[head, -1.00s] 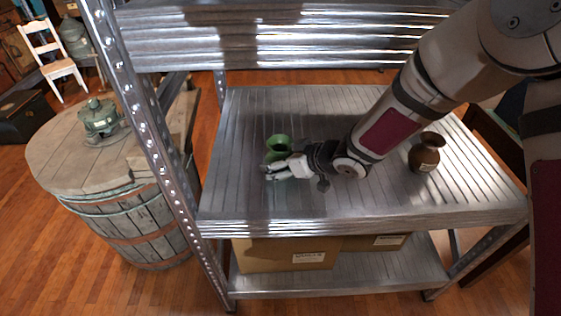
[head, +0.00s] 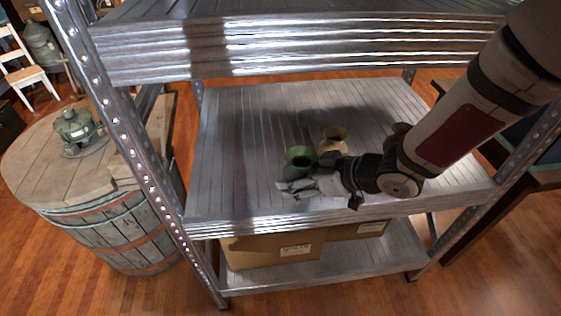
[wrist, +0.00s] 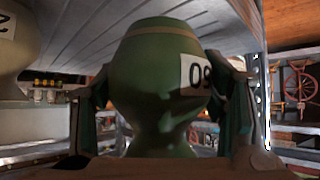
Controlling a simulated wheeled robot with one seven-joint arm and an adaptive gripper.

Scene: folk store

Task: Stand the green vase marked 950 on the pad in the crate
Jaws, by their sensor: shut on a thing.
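The green vase (head: 299,160) is over the middle shelf board, near its front, in the head view. In the wrist view the green vase (wrist: 160,75) fills the middle, with a white label on it that is only partly visible. My gripper (head: 300,186) is shut on the green vase, with a finger on each side of it. I cannot tell whether the vase's base touches the shelf. Neither the crate nor the pad shows in any view.
A beige vase (head: 333,138) stands just behind and right of the green one. A brown vase (head: 400,130) is mostly hidden behind my arm. The metal shelf (head: 240,130) has bare room at left. Cardboard boxes (head: 275,248) sit below. A wooden barrel (head: 105,235) stands left.

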